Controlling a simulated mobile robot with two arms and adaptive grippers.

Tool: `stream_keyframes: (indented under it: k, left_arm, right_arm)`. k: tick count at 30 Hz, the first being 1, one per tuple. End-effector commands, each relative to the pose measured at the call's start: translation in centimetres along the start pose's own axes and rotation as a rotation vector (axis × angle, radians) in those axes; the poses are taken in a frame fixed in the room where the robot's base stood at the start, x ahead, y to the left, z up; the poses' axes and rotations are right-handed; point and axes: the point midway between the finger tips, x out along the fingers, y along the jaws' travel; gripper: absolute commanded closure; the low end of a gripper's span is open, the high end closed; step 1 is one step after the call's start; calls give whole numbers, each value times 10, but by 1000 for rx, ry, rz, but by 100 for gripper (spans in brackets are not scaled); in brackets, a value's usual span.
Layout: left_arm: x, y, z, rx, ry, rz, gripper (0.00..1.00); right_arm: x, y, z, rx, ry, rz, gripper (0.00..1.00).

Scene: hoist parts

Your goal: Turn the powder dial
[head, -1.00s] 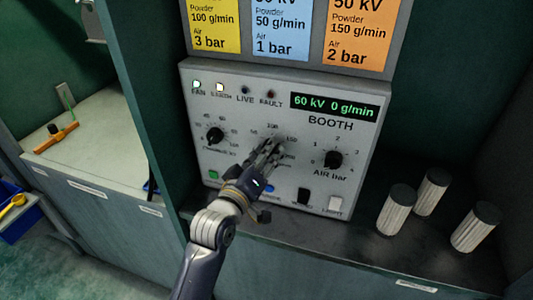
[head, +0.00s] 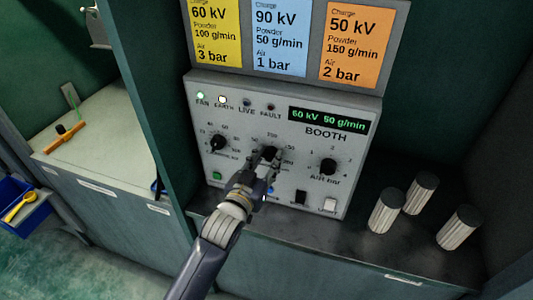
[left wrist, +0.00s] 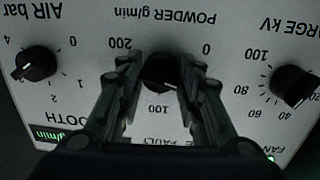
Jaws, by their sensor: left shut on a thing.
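The black powder dial (head: 269,152) is the middle knob on the grey booth panel (head: 237,115). It also shows in the left wrist view (left wrist: 161,77), upside down, between my two fingers. My left gripper (head: 265,163) is at the panel, shut on the powder dial, one finger on each side of it. The gripper and wrist hide part of the dial's scale in the head view. The green display (head: 328,120) reads 60 kV and 50 g/min. My right gripper is not in view.
The charge dial (head: 217,142) and the air dial (head: 328,166) flank the powder dial. Yellow, blue and orange (head: 356,45) setting cards hang above. Three ribbed cylinders (head: 387,212) stand on the shelf at the right.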

Motion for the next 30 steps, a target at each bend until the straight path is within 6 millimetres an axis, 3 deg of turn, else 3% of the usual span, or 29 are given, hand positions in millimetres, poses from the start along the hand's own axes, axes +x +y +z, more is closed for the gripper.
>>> stream_keyframes:
  k: [12, 30]
  left_arm:
    - [0, 0, -4, 397, -30, -31, 90]
    - [0, 1, -3, 954, -73, -76, 90]
  right_arm:
    - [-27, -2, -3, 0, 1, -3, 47]
    - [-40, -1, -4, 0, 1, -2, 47]
